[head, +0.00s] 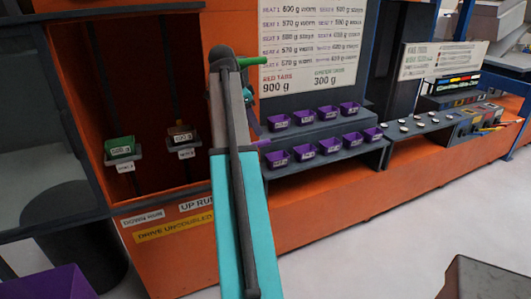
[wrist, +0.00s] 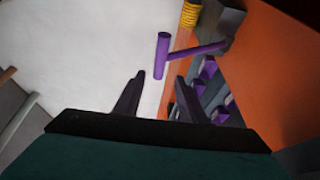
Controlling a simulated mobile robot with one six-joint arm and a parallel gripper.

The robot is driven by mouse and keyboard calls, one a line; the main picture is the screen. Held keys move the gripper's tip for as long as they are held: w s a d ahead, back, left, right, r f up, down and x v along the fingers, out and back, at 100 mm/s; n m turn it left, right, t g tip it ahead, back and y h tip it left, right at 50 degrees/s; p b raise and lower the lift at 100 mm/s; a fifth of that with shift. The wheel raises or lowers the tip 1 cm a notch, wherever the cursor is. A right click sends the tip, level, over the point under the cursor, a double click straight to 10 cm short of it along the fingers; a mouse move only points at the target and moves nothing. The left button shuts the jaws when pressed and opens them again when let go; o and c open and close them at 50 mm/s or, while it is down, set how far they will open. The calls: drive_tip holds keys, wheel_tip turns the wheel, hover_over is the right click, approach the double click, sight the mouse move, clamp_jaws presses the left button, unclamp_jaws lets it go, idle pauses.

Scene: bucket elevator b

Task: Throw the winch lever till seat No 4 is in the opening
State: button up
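The winch lever is probably the purple T-shaped handle (wrist: 162,55) in the wrist view, with a purple rod running right from its grip. My gripper (wrist: 160,76) is open, and its two dark fingers are apart. The lower end of the purple grip appears between the fingertips; I cannot tell whether they touch. In the head view my arm hides most of the gripper area. Two seats show in the orange opening: the left seat (head: 125,160) bears a green bucket (head: 121,147), the right seat (head: 182,149) an orange-tabbed load (head: 181,134). Their number labels are too small to read surely.
Several purple bins (head: 303,117) stand on two dark shelves right of my arm. A notice board (head: 312,45) hangs above them. A yellow coil (wrist: 190,13) sits above the purple rod. A dark drum (head: 75,225) stands at left.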

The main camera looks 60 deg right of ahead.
drive_tip(key=p+x, duration=0.3)
drive_tip(key=x, duration=1)
drive_tip(key=shift+f+p, duration=0.2)
drive_tip(key=shift+p, duration=0.2)
drive_tip(key=shift+s+d, duration=0.1)
drive_tip(key=shift+d, duration=0.05)
clamp_jaws()
drive_tip(key=shift+f, duration=0.1)
